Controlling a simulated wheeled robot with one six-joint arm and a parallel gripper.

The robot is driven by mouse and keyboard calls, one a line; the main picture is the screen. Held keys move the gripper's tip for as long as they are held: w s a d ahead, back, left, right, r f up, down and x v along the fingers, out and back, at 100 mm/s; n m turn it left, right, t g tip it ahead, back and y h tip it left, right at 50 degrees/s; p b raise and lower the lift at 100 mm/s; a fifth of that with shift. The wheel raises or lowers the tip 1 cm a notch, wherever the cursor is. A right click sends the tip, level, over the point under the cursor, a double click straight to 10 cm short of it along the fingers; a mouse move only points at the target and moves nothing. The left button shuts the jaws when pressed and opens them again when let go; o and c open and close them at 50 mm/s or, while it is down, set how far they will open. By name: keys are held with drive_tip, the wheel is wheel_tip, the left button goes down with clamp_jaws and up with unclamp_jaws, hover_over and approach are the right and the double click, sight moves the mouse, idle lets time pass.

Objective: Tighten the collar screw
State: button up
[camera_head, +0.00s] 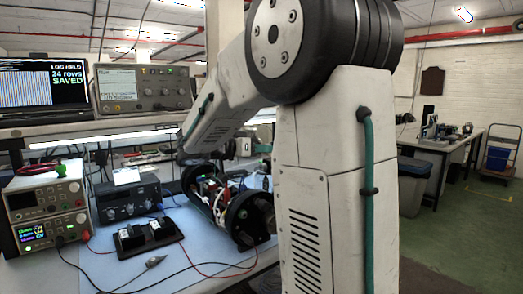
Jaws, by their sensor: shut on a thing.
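A cylinder (205,192) lies on the blue mat on the bench, with its side open on coloured wires and parts inside. Its black end ring (241,217) faces toward the lower right, and a dark round part sits at that end beside my arm. My arm's pale forearm slopes down to the left, and its lower end is just above the far end of the cylinder. I cannot make out my gripper's fingers. The collar screw is too small or hidden to tell. My large upright arm link covers the area right of the cylinder.
A black tray (148,236) and a probe (154,261) with cables lie on the blue mat (115,272). Power supplies (47,212) and a dark box (127,200) stand left and behind. A shelf above holds a screen (44,85) reading "LOG HELD 24 rows SAVED" and an instrument (143,87).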

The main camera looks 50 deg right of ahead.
idle(0.3)
drive_tip(key=o, duration=1)
drive_tip(key=shift+w+a, duration=0.1)
drive_tip(key=shift+a, duration=0.1)
drive_tip(key=shift+d, duration=0.1)
drive_tip(key=v, duration=0.7)
drive_tip(key=shift+a, duration=0.4)
drive_tip(key=shift+r, duration=0.1)
